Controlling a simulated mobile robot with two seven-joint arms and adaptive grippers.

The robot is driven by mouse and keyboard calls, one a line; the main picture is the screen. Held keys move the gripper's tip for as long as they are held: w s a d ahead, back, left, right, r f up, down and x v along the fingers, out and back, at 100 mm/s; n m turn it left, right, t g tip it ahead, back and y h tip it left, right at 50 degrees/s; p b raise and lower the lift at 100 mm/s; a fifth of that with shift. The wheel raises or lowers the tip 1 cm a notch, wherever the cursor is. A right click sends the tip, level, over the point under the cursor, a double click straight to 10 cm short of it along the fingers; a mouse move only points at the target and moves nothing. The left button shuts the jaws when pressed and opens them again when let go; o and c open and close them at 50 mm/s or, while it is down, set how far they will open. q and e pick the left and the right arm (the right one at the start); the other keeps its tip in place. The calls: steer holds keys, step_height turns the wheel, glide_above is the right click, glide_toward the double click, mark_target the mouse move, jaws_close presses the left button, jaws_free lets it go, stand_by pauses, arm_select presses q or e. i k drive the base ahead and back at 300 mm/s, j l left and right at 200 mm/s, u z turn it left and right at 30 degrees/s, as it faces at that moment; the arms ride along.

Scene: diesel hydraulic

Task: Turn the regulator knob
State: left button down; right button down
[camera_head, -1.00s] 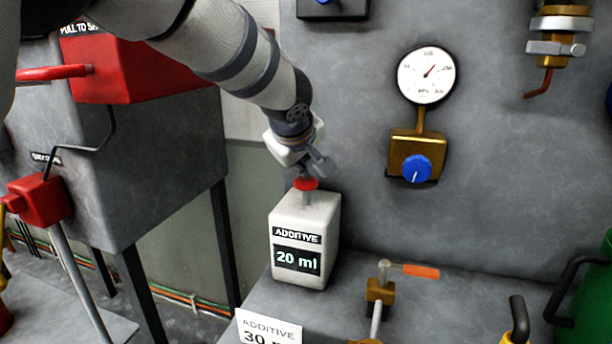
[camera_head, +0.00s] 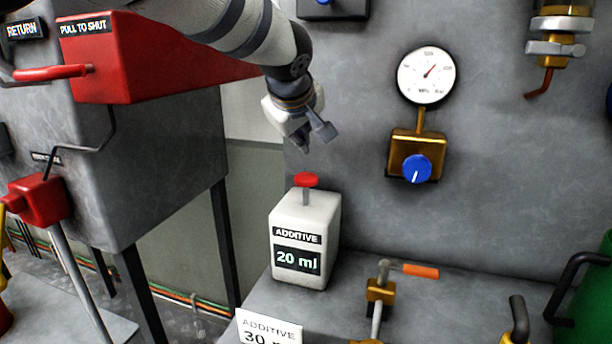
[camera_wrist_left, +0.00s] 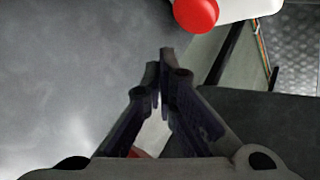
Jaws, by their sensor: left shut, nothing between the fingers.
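The regulator knob (camera_head: 416,169) is a round blue dial with a white mark, on a brass block (camera_head: 430,145) on the grey panel. The white mark points nearly straight down. A round white gauge (camera_head: 427,75) sits above it on a brass stem. My left gripper (camera_head: 305,148) is shut and empty, left of the knob and above the white additive bottle (camera_head: 305,240). Its closed fingertips show in the left wrist view (camera_wrist_left: 162,55), apart from the bottle's red cap (camera_wrist_left: 196,12). My right gripper does not show.
The bottle, reading "20 ml", stands on a grey ledge (camera_head: 335,318). A brass valve with an orange handle (camera_head: 420,271) is right of it. A red box (camera_head: 130,65) is at the left. The panel between my left gripper and the knob is clear.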

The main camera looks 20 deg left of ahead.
mark_target(416, 168)
steer(key=k+l, duration=0.15)
steer(key=k, duration=0.35)
steer(key=k+l, duration=0.1)
steer(key=k, duration=0.4)
